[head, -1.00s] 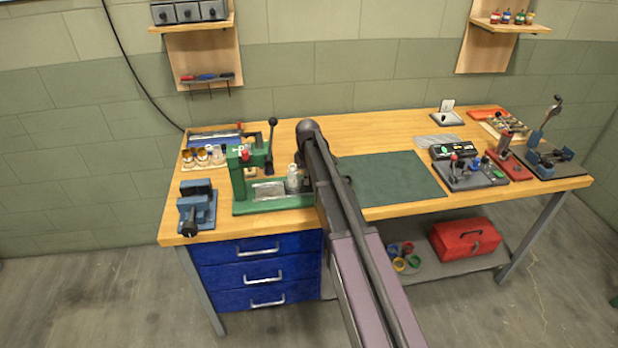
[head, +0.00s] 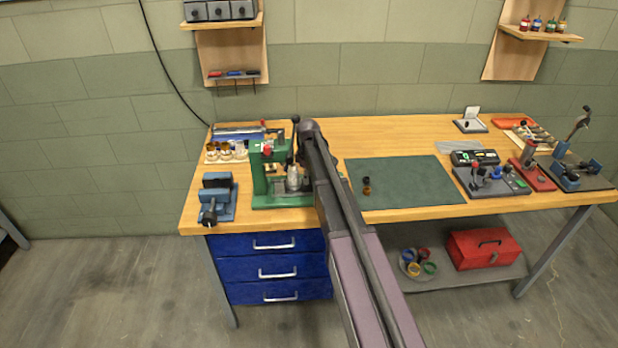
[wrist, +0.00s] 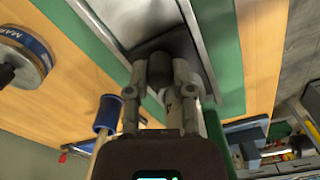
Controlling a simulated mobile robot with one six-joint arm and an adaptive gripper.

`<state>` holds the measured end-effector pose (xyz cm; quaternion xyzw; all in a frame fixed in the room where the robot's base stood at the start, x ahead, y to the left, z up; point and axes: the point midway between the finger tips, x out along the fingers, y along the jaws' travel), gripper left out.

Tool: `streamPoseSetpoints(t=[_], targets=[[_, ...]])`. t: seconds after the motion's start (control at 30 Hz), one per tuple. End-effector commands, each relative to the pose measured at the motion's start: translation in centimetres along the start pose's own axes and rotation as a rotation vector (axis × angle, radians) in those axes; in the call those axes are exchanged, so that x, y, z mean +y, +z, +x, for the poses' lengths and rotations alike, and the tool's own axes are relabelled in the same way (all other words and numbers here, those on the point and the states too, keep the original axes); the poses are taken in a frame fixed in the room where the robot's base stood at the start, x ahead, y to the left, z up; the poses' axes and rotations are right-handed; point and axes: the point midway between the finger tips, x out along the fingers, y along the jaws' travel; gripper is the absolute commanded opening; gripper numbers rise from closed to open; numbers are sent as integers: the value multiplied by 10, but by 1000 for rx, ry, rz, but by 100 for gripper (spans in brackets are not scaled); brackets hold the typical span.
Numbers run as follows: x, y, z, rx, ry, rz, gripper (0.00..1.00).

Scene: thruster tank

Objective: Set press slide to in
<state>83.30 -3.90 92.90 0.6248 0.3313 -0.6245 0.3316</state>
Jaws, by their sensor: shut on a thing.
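The green press (head: 262,175) stands at the left of the workbench, with its black-knobbed lever upright. Its silver slide (wrist: 110,15) lies between the green base edges in the wrist view. My gripper (wrist: 160,85) is shut on the slide's dark knob, and its fingers hide part of it. In the head view my gripper (head: 293,184) is low over the press base, close beside the press frame. My own arm covers the base's right end there, so the slide's exact position is partly hidden.
A blue vise (head: 217,198) stands left of the press. A tray of small jars (head: 225,153) is behind it. A control panel (head: 490,180) is farther right.

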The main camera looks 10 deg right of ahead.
Motion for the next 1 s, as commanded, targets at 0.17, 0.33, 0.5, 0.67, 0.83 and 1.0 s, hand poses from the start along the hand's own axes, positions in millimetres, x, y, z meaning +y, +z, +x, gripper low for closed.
streamPoseSetpoints(t=[0.17, 0.33, 0.5, 0.67, 0.83, 1.0], targets=[[2, 4, 0, 0, -1, 6, 65], [3, 6, 0, 0, -1, 7, 65], [3, 6, 0, 0, -1, 8, 47], [0, 8, -1, -1, 1, 16, 0], [-9, 16, -4, -4, 2, 53, 0], [-27, 27, -4, -6, -1, 114, 0]])
